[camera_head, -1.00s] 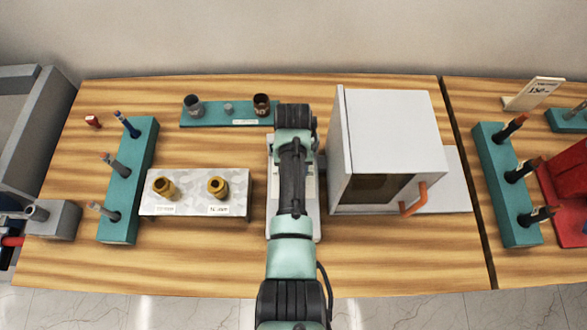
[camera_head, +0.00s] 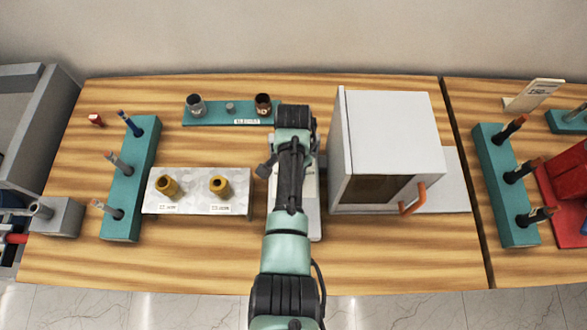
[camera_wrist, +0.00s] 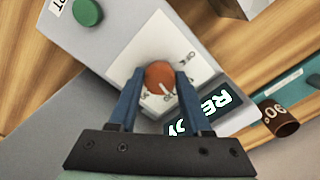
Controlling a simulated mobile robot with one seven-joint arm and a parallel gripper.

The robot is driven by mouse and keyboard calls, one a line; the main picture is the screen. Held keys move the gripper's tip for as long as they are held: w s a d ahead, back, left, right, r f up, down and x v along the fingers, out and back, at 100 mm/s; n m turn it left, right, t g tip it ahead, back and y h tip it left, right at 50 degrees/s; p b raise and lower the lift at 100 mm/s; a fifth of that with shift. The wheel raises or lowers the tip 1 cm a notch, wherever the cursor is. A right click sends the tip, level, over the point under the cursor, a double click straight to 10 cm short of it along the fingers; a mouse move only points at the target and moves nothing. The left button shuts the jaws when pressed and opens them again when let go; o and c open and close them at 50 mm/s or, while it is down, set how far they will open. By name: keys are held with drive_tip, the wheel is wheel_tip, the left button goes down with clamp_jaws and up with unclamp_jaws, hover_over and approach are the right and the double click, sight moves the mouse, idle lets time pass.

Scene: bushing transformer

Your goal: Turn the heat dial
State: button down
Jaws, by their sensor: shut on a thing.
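The heat dial (camera_wrist: 160,76) is a round orange-brown knob with a white pointer line, on a white scale plate of a light grey control panel (camera_wrist: 120,28) in the wrist view. My gripper (camera_wrist: 159,82) has its two blue fingers on either side of the dial and is shut on it. A dark display (camera_wrist: 205,115) beside the dial reads "READY", partly cut by a finger. A green button (camera_wrist: 88,12) sits further along the panel. In the head view my arm hides the dial and most of the panel (camera_head: 312,205).
A white box oven (camera_head: 392,130) with an orange handle (camera_head: 412,199) stands close on the right. A metal block (camera_head: 197,207) with two brass pieces is on the left. Teal racks (camera_head: 128,185) stand further left and at the back. The front table strip is clear.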

drive_tip(key=shift+w+r+m, duration=0.1)
drive_tip(key=shift+m, duration=1)
drive_tip(key=shift+c, duration=1.7)
unclamp_jaws()
wheel_tip(320, 180, up, 13)
drive_tip(key=b, duration=0.2)
